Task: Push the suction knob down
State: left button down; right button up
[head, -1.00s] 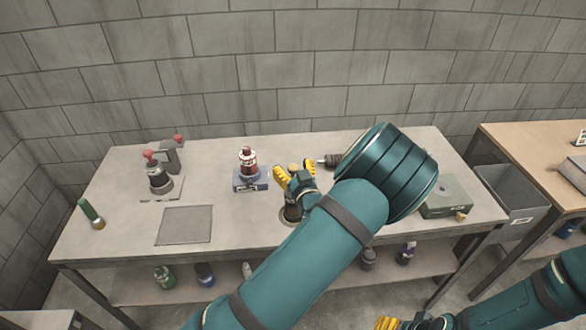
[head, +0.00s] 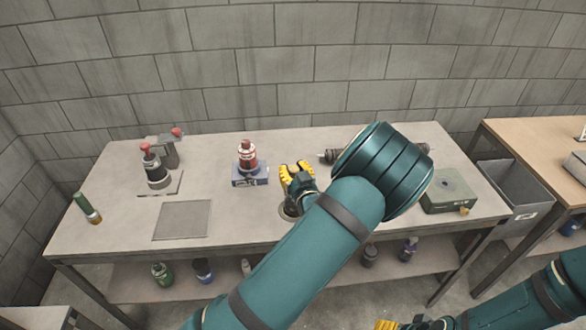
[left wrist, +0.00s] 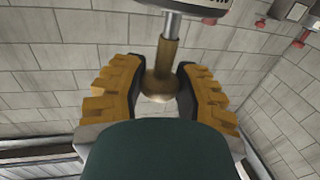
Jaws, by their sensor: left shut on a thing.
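The brass-coloured knob (left wrist: 162,85), which looks like the suction knob, sits between my left gripper's two yellow fingers in the left wrist view. A brass collar and a grey rod (left wrist: 172,28) run from it towards the top of that view. My left gripper (head: 298,172) is shut on the knob, over the round fitting (head: 289,211) in the middle of the table. The knob is hidden by the fingers in the head view. My right gripper (head: 386,325) shows only as a yellow bit at the bottom edge.
A red bottle on a blue box (head: 250,180) stands just left of my left gripper. A red-knobbed device (head: 155,172) and a flat grey plate (head: 181,220) are further left. A green box (head: 450,191) is at the right of the table (head: 110,215). A grey bin (head: 518,190) stands beyond.

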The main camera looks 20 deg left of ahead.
pick_arm(q)
notch_tip(320, 180, down, 2)
jog(key=shift+f+b, duration=0.2)
jog(key=shift+b, duration=0.35)
jog(key=shift+s, duration=0.1)
jog(key=c, duration=0.6)
grip_release()
jog(key=shift+r, duration=0.1)
jog(key=v, duration=1.2)
